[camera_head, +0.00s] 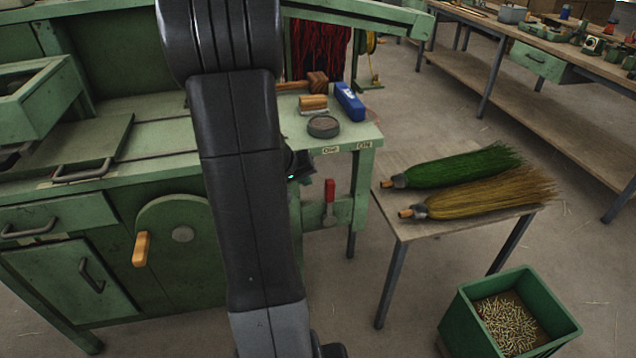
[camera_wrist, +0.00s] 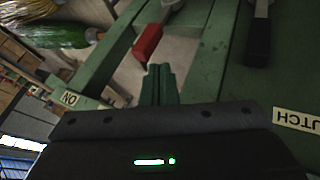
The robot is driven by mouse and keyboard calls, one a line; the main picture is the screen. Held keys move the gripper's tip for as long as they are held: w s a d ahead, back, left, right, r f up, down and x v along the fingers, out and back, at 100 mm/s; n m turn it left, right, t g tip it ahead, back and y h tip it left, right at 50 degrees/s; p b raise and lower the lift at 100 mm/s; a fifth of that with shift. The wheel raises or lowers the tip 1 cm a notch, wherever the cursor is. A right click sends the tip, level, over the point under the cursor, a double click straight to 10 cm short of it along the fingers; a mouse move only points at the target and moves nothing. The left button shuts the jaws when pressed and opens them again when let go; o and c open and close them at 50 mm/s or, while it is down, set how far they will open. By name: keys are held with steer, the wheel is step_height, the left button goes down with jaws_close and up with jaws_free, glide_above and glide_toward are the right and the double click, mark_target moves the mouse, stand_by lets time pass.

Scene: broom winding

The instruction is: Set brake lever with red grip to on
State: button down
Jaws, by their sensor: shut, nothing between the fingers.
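The brake lever's red grip (camera_head: 330,189) stands upright on the green bench's right front, its metal part below. In the wrist view the red grip (camera_wrist: 148,42) is just beyond and slightly left of the fingertips, with a small gap seeming to remain. My gripper (camera_wrist: 158,72) is shut and empty. An upside-down ON label (camera_wrist: 69,100) lies left of the fingers in the wrist view.
A black-gripped lever (camera_wrist: 258,40) is to the right in the wrist view, near an upside-down CLUTCH label (camera_wrist: 297,120). A side table (camera_head: 400,222) with green and yellow brooms stands right of the bench. A green bin (camera_head: 462,318) is on the floor.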

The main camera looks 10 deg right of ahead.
steer(key=b, duration=0.2)
glide_toward(329, 204)
steer(key=w, duration=0.2)
steer(key=w+d+f, duration=0.1)
steer(key=shift+w, duration=0.1)
steer(key=shift+d+r+p, duration=0.1)
steer(key=shift+d+p, duration=0.05)
steer(key=shift+p, duration=0.15)
